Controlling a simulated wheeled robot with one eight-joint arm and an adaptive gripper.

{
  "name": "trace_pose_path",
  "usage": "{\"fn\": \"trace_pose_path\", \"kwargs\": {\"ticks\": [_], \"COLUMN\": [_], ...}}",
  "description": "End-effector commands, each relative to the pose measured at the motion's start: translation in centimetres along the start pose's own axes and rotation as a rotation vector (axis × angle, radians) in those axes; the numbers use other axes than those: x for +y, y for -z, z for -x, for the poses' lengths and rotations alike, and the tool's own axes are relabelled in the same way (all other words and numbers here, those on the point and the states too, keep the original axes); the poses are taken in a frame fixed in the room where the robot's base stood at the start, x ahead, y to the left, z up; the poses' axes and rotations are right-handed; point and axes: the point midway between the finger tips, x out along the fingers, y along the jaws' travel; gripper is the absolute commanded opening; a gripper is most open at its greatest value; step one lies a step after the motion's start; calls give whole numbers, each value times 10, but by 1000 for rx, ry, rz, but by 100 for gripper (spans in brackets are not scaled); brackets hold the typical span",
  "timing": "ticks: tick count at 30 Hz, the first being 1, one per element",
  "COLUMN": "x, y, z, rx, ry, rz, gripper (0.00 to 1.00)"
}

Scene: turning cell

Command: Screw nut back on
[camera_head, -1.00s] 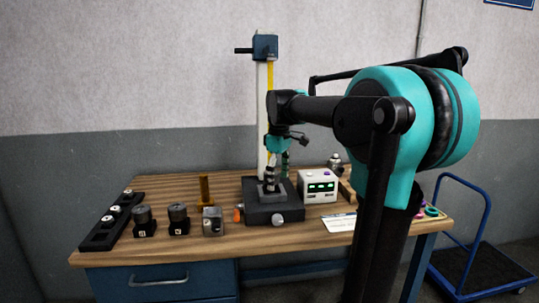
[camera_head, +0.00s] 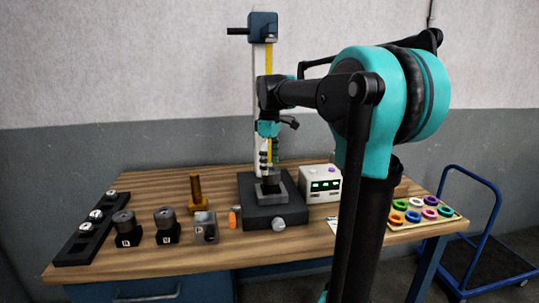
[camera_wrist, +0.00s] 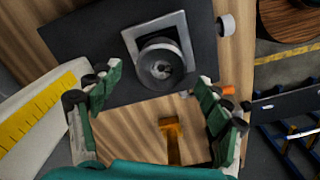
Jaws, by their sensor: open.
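A dark round part (camera_head: 271,178) with a hollow centre stands upright in a grey square holder on the black base (camera_head: 275,215). The wrist view shows this round part (camera_wrist: 160,66) from above, in its square holder (camera_wrist: 130,38). I cannot tell whether a nut sits on it. My gripper (camera_head: 267,168) points down just above the part. In the wrist view my gripper (camera_wrist: 155,97) is open and empty, its green-padded fingers wide apart, with the round part ahead of them.
A white column (camera_head: 261,100) rises behind the base. A box with green displays (camera_head: 321,184) stands close on the right, a brass post (camera_head: 195,190) and metal blocks (camera_head: 205,227) on the left. A tray of coloured rings (camera_head: 455,217) lies at the right edge.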

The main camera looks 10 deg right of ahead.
Motion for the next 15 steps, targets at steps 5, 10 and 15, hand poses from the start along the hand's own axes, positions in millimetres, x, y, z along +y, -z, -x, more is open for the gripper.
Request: {"fn": "trace_pose_path", "kwargs": {"ticks": [5, 10, 15], "x": [0, 0, 0], "y": [0, 0, 0], "z": [-23, -34, -36], "rx": [0, 0, 0], "ry": [0, 0, 0], "rz": [0, 0, 0], "gripper": [77, 77, 77]}}
